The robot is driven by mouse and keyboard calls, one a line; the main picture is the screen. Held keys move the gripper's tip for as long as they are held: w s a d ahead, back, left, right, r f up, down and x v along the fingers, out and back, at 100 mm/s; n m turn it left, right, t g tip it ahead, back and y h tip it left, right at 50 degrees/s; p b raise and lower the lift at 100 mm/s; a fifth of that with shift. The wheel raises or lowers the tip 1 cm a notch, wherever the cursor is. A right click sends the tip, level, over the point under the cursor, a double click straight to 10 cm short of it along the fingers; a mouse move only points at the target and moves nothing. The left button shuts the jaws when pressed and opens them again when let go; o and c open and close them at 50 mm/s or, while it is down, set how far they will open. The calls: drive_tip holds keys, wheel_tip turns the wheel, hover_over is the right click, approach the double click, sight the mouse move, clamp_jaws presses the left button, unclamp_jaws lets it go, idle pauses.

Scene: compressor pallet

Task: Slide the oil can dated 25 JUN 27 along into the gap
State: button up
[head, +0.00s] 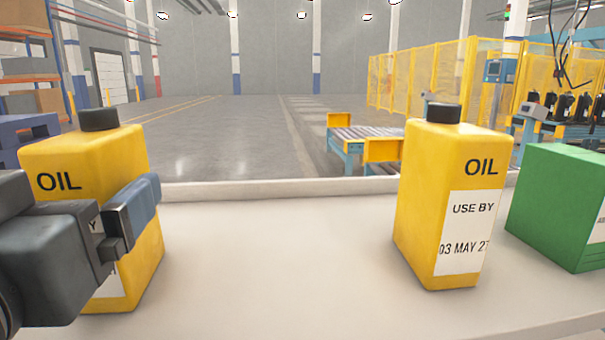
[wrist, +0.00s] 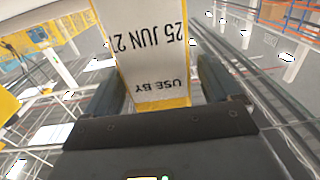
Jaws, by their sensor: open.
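A yellow oil can (head: 135,150) with a black cap stands upright at the left of the head view, its label mostly hidden by my gripper (head: 125,215). In the wrist view the can (wrist: 150,45) appears upside down, and its label reads 25 JUN 2 with the last digit cut off. My open gripper (wrist: 160,90) has one finger on either side of the can. A second yellow oil can (head: 455,180), dated 03 MAY 27, stands upright to the right. A wide bare gap (head: 280,235) lies between the two cans.
A green box (head: 560,210) stands right of the second can, close to it. The pale tabletop (head: 270,290) is clear between the cans, with a raised rim (head: 270,187) along its back. A conveyor and yellow fencing stand farther off.

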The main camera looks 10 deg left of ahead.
drive_tip(key=shift+p+x, duration=0.4)
drive_tip(key=shift+x, duration=1.05)
clamp_jaws()
